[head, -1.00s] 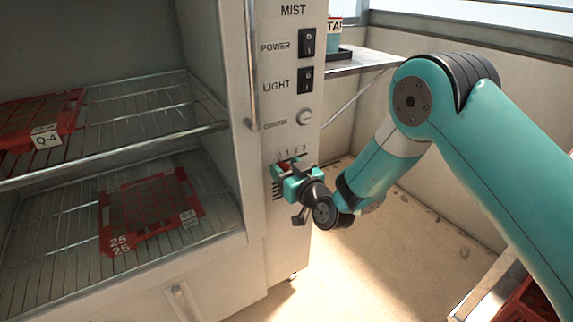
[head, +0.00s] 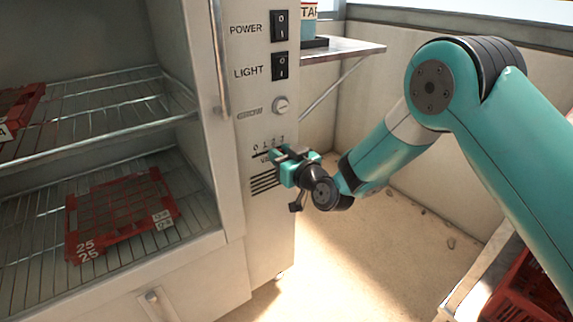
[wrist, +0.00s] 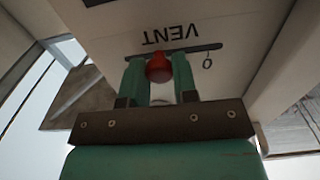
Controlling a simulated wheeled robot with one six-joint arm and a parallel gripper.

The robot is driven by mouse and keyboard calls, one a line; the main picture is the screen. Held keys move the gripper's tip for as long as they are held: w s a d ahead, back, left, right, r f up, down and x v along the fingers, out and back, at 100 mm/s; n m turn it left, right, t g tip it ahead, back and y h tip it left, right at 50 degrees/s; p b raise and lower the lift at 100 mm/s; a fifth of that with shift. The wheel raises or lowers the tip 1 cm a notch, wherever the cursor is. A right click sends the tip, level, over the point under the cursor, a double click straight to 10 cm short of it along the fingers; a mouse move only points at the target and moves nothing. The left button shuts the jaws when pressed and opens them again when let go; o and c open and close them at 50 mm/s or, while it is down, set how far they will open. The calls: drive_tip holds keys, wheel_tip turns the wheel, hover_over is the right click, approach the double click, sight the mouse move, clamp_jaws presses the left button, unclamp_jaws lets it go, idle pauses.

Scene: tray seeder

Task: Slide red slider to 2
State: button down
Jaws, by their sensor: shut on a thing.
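The red slider (wrist: 158,70) shows in the wrist view between the two teal fingers of my gripper (head: 281,154), which is shut on it. It sits in the dark horizontal slot (wrist: 205,49) marked VENT, well away from the 0 end. In this upside-down view the other digits are hidden by the fingers and slider. The slider itself is hidden there, and my fingertips are around the 2 and 3 side of the scale.
The open cabinet at left holds red trays (head: 122,212) on wire shelves. A side shelf (head: 345,49) stands behind the panel.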

drive_tip(key=c, duration=0.9)
unclamp_jaws()
drive_tip(key=b+v, duration=1.2)
drive_tip(key=v, duration=0.5)
drive_tip(key=shift+s+d+r, duration=0.1)
drive_tip(key=shift+s+d, duration=0.05)
drive_tip(key=shift+s, duration=0.05)
